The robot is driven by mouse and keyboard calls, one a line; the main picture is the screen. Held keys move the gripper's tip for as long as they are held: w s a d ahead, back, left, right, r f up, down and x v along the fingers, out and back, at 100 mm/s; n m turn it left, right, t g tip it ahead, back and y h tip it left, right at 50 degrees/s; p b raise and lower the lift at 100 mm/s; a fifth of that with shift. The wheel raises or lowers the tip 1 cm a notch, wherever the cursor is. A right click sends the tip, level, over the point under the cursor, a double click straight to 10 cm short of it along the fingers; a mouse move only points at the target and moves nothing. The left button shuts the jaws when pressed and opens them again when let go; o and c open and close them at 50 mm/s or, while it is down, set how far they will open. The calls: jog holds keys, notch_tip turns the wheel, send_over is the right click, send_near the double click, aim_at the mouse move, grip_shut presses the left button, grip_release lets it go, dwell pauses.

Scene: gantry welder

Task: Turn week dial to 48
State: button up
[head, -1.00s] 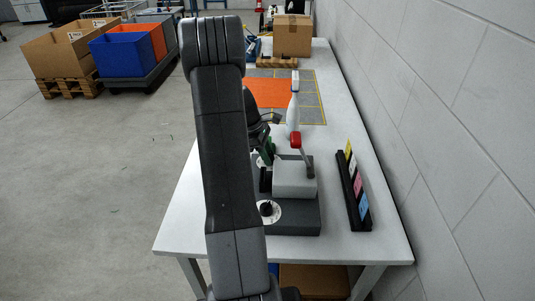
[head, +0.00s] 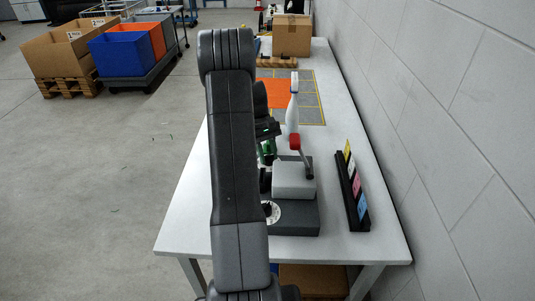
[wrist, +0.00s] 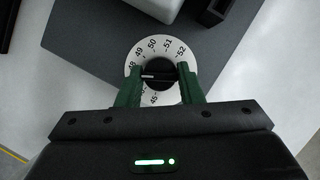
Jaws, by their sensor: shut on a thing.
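In the wrist view the white week dial (wrist: 152,45) shows printed numbers from about 45 to 52. Its black knob (wrist: 160,78) has a white pointer line that points left, close to 48. My gripper (wrist: 160,88) has its green fingers on both sides of the knob and is shut on it. The fingers cover parts of the lower dial. In the head view my gripper (head: 268,150) is at the far side of the device, partly behind my arm; the week dial is hidden there.
The device has a dark grey base (head: 298,218), a light grey box (head: 294,180) and a red-tipped lever (head: 295,142). Another dial (head: 273,214) sits at its near end. A spray bottle (head: 292,115) stands behind, a card rack (head: 352,195) to the right, near the wall.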

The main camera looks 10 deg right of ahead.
jog(key=shift+m+y, duration=0.4)
jog(key=shift+m, duration=0.6)
jog(key=o, duration=1)
jog(key=shift+c, duration=0.2)
jog(key=d+b+v, duration=0.1)
jog(key=v, duration=1.2)
jog(key=shift+w+a+r, duration=0.25)
jog(key=shift+a+r, duration=0.1)
jog(key=shift+a, duration=0.05)
jog(key=shift+f, duration=0.1)
